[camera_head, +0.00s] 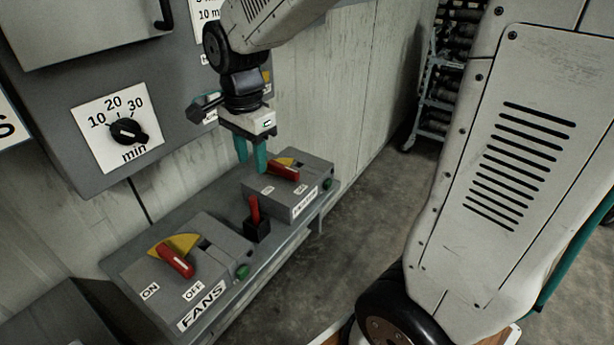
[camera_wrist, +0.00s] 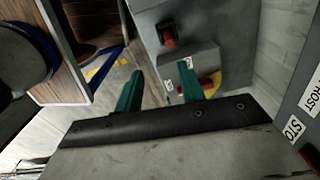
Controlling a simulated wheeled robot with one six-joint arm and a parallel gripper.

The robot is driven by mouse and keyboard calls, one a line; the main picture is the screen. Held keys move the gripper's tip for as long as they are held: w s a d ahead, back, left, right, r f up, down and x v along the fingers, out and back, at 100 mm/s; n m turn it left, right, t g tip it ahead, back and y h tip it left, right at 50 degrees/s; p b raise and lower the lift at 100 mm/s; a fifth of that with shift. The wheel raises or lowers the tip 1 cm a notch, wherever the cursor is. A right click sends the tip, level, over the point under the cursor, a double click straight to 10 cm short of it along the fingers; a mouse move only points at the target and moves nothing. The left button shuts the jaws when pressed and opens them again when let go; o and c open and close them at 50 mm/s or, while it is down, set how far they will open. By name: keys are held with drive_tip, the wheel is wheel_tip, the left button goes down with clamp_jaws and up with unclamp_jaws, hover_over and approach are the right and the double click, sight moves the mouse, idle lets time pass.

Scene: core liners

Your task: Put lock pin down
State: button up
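A red pin (camera_head: 254,208), which looks like the lock pin, stands upright in a small black holder (camera_head: 257,230) on the grey shelf between two switch boxes. In the wrist view a red piece in a dark holder (camera_wrist: 168,39) appears to be the same pin, beyond the fingertips. My gripper (camera_head: 252,166) has teal fingers pointing down, above and behind the pin, near the right switch box. In the wrist view the fingers (camera_wrist: 162,72) are apart with nothing between them. The gripper does not touch the pin.
The FANS box (camera_head: 205,255) with a red and yellow switch stands at the left of the shelf. The right switch box (camera_head: 295,200) has a similar red handle close to my fingers. A grey timer panel (camera_head: 90,85) hangs above. Open floor lies to the right.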

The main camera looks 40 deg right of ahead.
drive_tip(key=s+d+r+n, duration=0.1)
drive_tip(key=s+r+n, duration=0.1)
drive_tip(key=s+n, duration=0.6)
drive_tip(key=s+d+r+n+t, duration=0.1)
drive_tip(key=s+r+n, duration=0.1)
drive_tip(key=s+n, duration=0.5)
drive_tip(key=s, duration=0.5)
drive_tip(key=shift+d+r+n, duration=0.3)
drive_tip(key=shift+n, duration=0.1)
drive_tip(key=shift+o, duration=0.3)
